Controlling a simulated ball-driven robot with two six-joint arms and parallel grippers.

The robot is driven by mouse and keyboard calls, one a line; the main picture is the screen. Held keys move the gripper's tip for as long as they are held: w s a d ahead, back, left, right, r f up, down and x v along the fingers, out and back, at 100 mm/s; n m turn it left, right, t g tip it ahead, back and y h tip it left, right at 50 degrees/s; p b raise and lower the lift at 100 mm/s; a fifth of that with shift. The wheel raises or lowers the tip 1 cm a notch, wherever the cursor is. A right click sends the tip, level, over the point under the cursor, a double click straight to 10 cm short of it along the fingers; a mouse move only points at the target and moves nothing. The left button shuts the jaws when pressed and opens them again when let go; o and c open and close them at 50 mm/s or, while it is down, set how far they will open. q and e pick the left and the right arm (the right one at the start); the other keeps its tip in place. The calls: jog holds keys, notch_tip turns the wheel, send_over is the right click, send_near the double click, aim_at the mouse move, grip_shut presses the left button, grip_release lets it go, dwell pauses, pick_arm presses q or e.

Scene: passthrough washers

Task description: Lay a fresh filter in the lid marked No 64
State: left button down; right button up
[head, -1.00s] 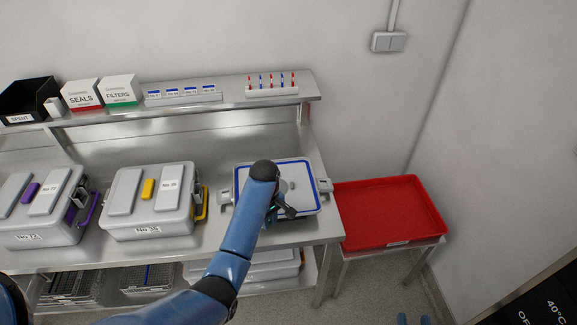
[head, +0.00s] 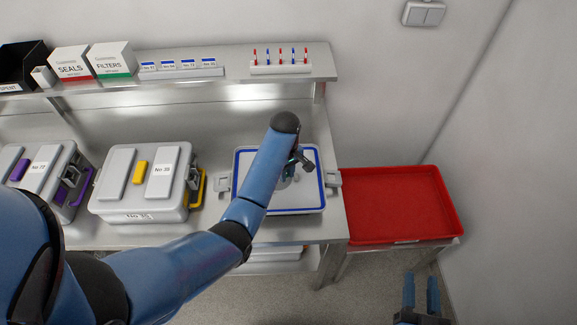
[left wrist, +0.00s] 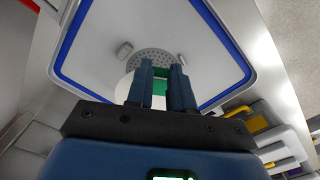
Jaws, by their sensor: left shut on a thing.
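The lid (head: 318,204) lies on the bench with its blue-edged inner face up; no No 64 marking is readable. In the left wrist view, the lid (left wrist: 95,45) has a round perforated grey patch (left wrist: 152,57). My left gripper (left wrist: 162,68) is shut on a thin white filter (left wrist: 125,88) with a green part (left wrist: 159,87) between the fingers. It is over the lid, close to the perforated patch; I cannot tell whether the filter touches. In the head view my left arm partly hides the left gripper (head: 300,165). My right gripper (head: 421,280) is open and empty near the floor at lower right.
Closed grey cases with yellow (head: 140,172) and purple (head: 18,170) tags stand left of the lid. A red tray (head: 395,240) sits to its right. The shelf behind holds the FILTERS box (head: 112,62), SEALS box (head: 72,65) and a black SPENT bin (head: 22,60).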

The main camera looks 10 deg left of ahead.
aim_at(287, 189)
pick_arm(q)
jog(key=shift+w+f, duration=0.25)
jog(key=shift+f, duration=0.2)
jog(key=shift+s+f, duration=0.15)
jog(key=shift+f, duration=0.5)
jog(key=shift+f+b, duration=0.65)
jog(key=shift+f, duration=0.1)
jog(key=shift+f+b, duration=0.4)
jog(key=shift+f, duration=0.05)
pick_arm(e)
jog(key=shift+w+f, duration=0.25)
jog(key=shift+f, duration=0.8)
jog(key=shift+s, duration=0.1)
pick_arm(q)
jog(key=shift+p, duration=0.3)
pick_arm(e)
jog(key=shift+r, duration=0.3)
pick_arm(q)
jog(key=shift+f+b, duration=0.5)
jog(key=shift+f, duration=0.6)
pick_arm(e)
jog(key=shift+f, duration=0.5)
